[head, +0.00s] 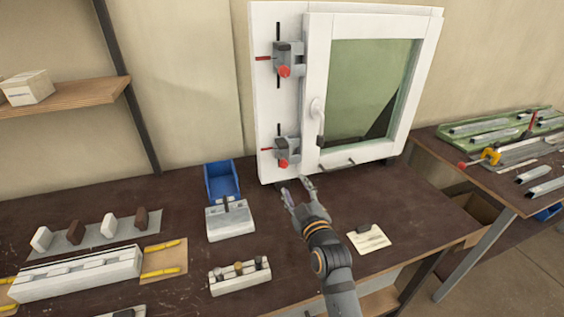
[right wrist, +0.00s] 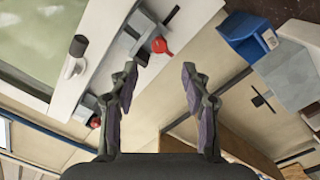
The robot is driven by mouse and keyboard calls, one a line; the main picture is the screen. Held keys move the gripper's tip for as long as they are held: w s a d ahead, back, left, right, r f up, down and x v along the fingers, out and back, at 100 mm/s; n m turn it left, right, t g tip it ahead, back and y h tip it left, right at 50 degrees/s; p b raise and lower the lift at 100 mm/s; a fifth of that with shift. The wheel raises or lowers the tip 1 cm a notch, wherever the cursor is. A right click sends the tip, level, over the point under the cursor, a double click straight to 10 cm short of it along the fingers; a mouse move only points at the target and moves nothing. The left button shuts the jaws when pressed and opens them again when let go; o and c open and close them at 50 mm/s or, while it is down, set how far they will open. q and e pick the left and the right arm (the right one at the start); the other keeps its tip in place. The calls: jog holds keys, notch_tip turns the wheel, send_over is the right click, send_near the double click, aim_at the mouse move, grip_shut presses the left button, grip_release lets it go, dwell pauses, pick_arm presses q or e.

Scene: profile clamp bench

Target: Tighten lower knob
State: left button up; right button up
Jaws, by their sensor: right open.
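The lower clamp (head: 287,148) is a grey block on the white window frame's left side, with a red lower knob (head: 283,163) at its bottom. This knob also shows in the right wrist view (right wrist: 159,45), beyond the fingertips and between them. A matching upper clamp (head: 290,57) with a red upper knob (head: 285,71) sits above it. My right gripper (head: 296,186) is open and empty, just below and in front of the lower knob, apart from it. Its two fingers (right wrist: 160,76) stand wide apart in the wrist view. My left gripper is not in view.
The white window (head: 318,125) stands at the back of the dark bench, its handle (head: 317,110) right of the clamps. A blue bin (head: 222,180) and a grey-white block (head: 230,220) are left of my gripper. A paper note (head: 369,239) lies to the right.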

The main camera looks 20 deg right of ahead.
aim_at(285, 166)
jog(key=w+p, duration=0.1)
jog(key=w, duration=0.6)
jog(key=shift+r, duration=0.1)
jog(key=shift+w, duration=1.45)
jog(key=shift+c, duration=1)
jog(key=c, duration=0.7)
pick_arm(q)
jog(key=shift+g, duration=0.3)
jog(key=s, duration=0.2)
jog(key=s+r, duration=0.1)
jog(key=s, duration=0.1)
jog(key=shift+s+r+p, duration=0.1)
jog(key=shift+p, duration=0.2)
pick_arm(e)
grip_shut()
